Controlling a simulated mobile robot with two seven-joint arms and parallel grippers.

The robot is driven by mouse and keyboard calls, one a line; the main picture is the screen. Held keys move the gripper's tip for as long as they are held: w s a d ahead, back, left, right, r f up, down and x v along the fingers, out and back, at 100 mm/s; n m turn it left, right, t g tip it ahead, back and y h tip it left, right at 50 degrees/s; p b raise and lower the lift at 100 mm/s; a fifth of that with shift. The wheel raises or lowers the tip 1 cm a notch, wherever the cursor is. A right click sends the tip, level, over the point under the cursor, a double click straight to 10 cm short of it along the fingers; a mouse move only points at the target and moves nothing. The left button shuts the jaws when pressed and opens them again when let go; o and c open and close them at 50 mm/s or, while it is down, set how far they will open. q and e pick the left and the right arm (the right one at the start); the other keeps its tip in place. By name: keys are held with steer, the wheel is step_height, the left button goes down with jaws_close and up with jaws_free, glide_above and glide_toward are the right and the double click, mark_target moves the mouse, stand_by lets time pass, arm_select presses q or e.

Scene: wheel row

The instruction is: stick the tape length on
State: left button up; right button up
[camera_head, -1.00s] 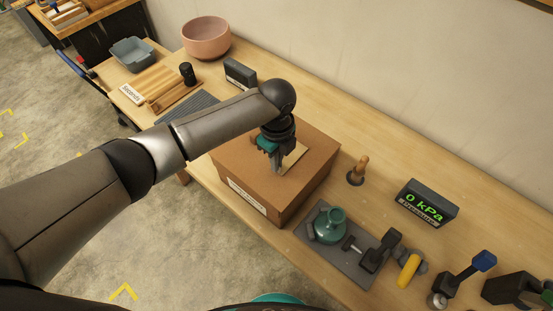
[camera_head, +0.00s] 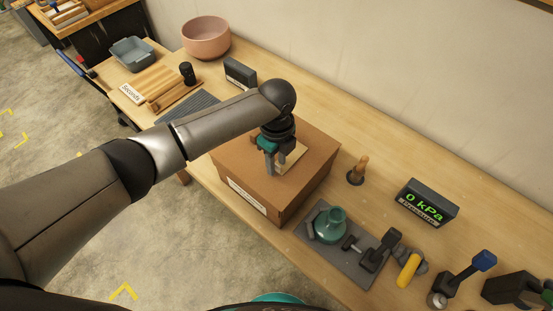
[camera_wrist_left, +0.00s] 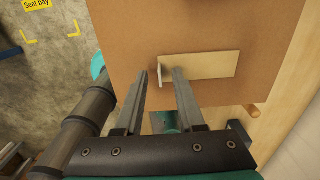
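The tape length (camera_head: 293,158) is a flat beige strip on top of a closed brown box (camera_head: 232,165). In the left wrist view the strip (camera_wrist_left: 210,66) lies flat, and a pale tab (camera_wrist_left: 161,76) stands up at its left end. My left gripper (camera_head: 276,167) points down over the box top, beside the strip in the head view. In the left wrist view its fingers (camera_wrist_left: 160,74) are apart, with the tab in the gap between them; I see no finger pressed on it. My right gripper is not in view.
A grey plate with a teal fitting (camera_head: 329,224), a wooden-handled tool (camera_head: 358,171) and a pressure display (camera_head: 426,203) stand right of the box. A dark ribbed mat (camera_head: 190,107) and a pink bowl (camera_head: 206,38) are to its left. The bench between box and wall is mostly clear.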

arm_select(q)
steer(key=shift+r, duration=0.15)
step_height(320, 180, up, 15)
stand_by(0.4)
